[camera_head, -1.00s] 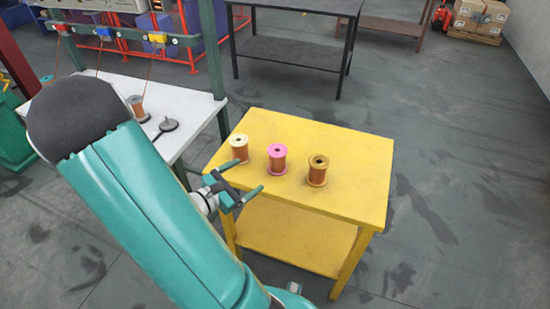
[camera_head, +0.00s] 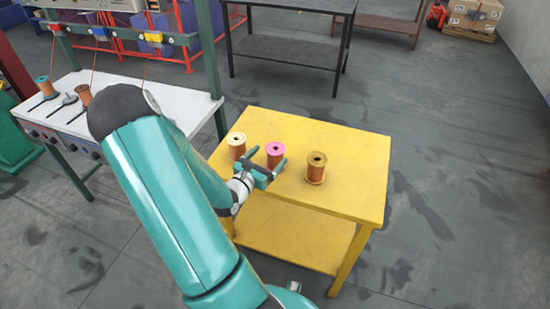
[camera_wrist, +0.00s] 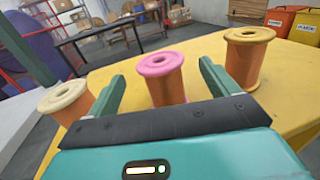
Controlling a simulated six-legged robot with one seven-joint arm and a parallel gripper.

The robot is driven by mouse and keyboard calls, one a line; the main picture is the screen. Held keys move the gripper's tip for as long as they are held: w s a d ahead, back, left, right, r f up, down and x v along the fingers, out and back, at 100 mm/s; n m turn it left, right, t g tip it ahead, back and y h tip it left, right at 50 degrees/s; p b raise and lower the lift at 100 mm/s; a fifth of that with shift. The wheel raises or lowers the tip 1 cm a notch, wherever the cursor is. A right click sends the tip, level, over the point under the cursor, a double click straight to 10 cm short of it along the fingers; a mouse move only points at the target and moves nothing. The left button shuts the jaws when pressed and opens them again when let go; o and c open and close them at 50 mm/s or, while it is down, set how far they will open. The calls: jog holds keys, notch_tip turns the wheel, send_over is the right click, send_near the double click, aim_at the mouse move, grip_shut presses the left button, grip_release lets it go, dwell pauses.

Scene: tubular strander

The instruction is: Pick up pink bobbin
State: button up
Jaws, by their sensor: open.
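The pink bobbin (camera_head: 275,151), with copper-coloured winding, stands upright on the yellow table (camera_head: 345,192) between a cream bobbin (camera_head: 237,144) and a brown bobbin (camera_head: 315,170). My gripper (camera_head: 268,163) is open at the near side of the pink bobbin, low over the table. In the wrist view the pink bobbin (camera_wrist: 163,75) shows between my two green fingers (camera_wrist: 160,88), with its lower part hidden by the gripper body. I cannot tell how far the fingers reach along its sides.
The cream bobbin (camera_wrist: 64,98) is close outside the left finger and the brown bobbin (camera_wrist: 247,55) close outside the right finger. A white bench (camera_head: 120,100) with bobbins and spindles stands at the left. The table's right part is bare.

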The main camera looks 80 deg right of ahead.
aim_at(273, 151)
jog(key=x, duration=0.5)
jog(key=shift+r, duration=0.1)
jog(key=c, duration=1.4)
jog(key=shift+c, duration=0.8)
jog(key=shift+r, duration=0.1)
